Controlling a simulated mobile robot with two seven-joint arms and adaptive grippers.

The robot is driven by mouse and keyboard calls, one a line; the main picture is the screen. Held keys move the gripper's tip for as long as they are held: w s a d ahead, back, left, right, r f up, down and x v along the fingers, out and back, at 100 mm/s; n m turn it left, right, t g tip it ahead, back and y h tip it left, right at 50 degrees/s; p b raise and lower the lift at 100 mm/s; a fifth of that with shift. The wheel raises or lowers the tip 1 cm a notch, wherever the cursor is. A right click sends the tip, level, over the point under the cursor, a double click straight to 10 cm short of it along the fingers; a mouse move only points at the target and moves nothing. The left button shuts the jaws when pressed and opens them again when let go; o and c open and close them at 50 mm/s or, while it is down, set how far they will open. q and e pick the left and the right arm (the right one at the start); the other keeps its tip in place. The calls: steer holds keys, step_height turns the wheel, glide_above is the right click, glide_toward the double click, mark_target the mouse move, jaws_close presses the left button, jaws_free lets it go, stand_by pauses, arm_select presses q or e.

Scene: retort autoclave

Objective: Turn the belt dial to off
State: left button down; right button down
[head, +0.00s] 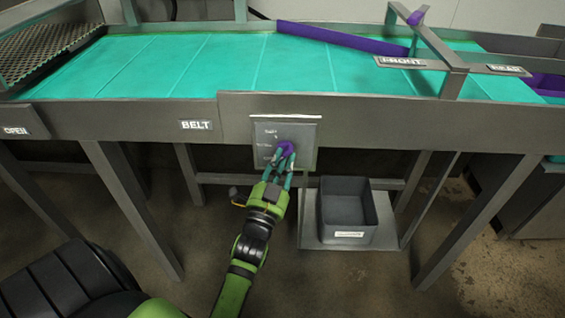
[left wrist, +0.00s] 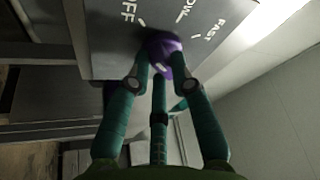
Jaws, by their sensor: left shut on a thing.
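The belt dial is a purple knob (head: 285,149) on a grey panel (head: 299,128) fixed to the front of the conveyor, right of the "BELT" label (head: 195,125). In the left wrist view the knob (left wrist: 165,52) sits between my fingertips, with "OFF", a slow mark and "FAST" printed around it on the panel (left wrist: 130,20). My right gripper is not in view.
The teal conveyor belt (head: 190,65) runs above the panel, with purple guide rails (head: 340,37). A dark grey bin (head: 346,212) stands on a low shelf right of my left gripper. Metal legs (head: 130,205) stand on both sides. The floor left of my arm is open.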

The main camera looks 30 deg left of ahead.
arm_select(q)
steer(key=shift+r, duration=0.1)
steer(key=c, duration=1.1)
jaws_free()
